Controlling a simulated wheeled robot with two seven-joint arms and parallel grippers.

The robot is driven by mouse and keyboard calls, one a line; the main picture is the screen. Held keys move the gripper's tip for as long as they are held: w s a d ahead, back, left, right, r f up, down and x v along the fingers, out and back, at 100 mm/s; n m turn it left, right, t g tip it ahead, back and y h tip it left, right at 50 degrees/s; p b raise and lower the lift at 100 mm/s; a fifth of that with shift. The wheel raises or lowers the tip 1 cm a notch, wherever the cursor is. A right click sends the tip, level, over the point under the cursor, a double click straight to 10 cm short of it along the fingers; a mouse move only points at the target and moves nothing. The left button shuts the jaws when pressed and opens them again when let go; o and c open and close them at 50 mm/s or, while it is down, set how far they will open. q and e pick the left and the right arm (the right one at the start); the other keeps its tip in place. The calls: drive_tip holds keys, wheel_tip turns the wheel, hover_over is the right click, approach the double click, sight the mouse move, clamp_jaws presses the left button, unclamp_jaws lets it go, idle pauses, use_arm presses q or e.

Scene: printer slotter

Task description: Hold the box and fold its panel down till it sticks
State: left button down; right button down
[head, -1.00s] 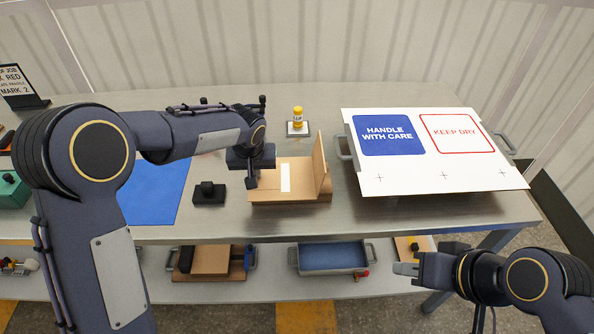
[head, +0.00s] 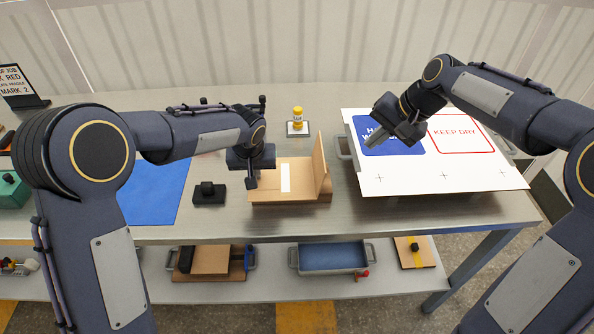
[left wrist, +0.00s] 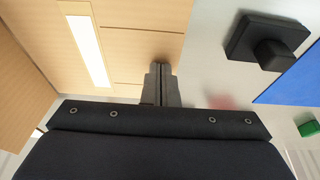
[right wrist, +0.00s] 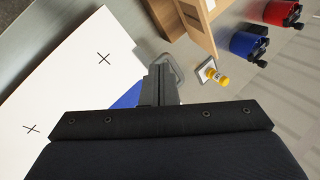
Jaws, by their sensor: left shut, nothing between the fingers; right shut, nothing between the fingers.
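The cardboard box (head: 265,192) lies on the metal table with a white strip (head: 285,177) on its top. Its panel (head: 320,165) stands upright along the right side. My left gripper (head: 250,183) is shut, with its fingertips at the box's left edge; the left wrist view shows the fingertips (left wrist: 162,70) against that edge, and nothing is between them. My right gripper (head: 371,139) is shut and empty above the white board, to the right of the panel and apart from it. The right wrist view shows the panel (right wrist: 190,20) beyond the fingertips (right wrist: 160,72).
A white board (head: 400,183) with blue and red labels lies on a tray at right. A yellow bottle (head: 298,116) stands behind the box. A black stamp-like block (head: 208,193) and a blue mat (head: 155,190) lie to the left. The lower shelf holds a blue tray (head: 332,257).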

drive_tip(key=w+a+f, duration=0.2)
drive_tip(key=a+f, duration=0.4)
idle(0.5)
drive_tip(key=shift+a, duration=0.15)
idle(1.8)
